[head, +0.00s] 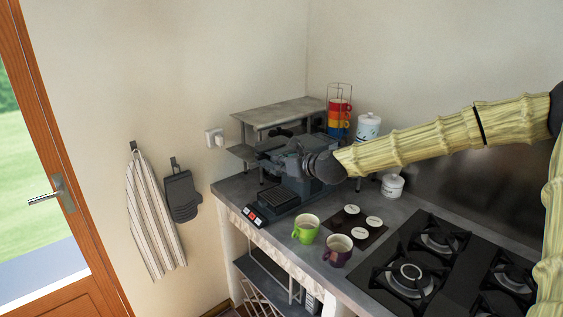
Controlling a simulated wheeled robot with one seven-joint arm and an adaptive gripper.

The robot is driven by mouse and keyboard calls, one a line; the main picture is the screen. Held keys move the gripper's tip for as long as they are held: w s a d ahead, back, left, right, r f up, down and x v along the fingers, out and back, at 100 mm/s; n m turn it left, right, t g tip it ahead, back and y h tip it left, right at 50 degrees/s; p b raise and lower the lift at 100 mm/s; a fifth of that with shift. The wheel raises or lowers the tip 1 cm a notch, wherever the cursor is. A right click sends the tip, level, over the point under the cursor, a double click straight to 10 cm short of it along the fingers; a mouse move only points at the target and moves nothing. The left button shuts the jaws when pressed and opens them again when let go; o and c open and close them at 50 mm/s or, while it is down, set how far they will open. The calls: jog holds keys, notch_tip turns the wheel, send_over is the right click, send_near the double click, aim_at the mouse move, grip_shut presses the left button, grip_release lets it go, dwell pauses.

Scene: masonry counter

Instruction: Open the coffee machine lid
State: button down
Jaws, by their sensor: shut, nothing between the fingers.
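The coffee machine (268,208) is a dark grey unit near the counter's left front edge, with lit red buttons at its front. My gripper (268,161) reaches in from the right over the machine and is shut, with nothing held. It covers much of the machine's upper part.
A raised grey shelf (278,111) stands behind and above my gripper. A green mug (306,230) and a purple mug (337,251) stand in front on the counter (366,274). A cup rack (339,105), a white canister (368,127) and a gas hob (440,262) are to the right.

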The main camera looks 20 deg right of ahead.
aim_at(275, 147)
jog(key=p+x, duration=0.2)
jog(key=x, duration=0.5)
jog(key=shift+w+a+f, duration=0.15)
jog(key=shift+w, duration=0.2)
dwell(0.4)
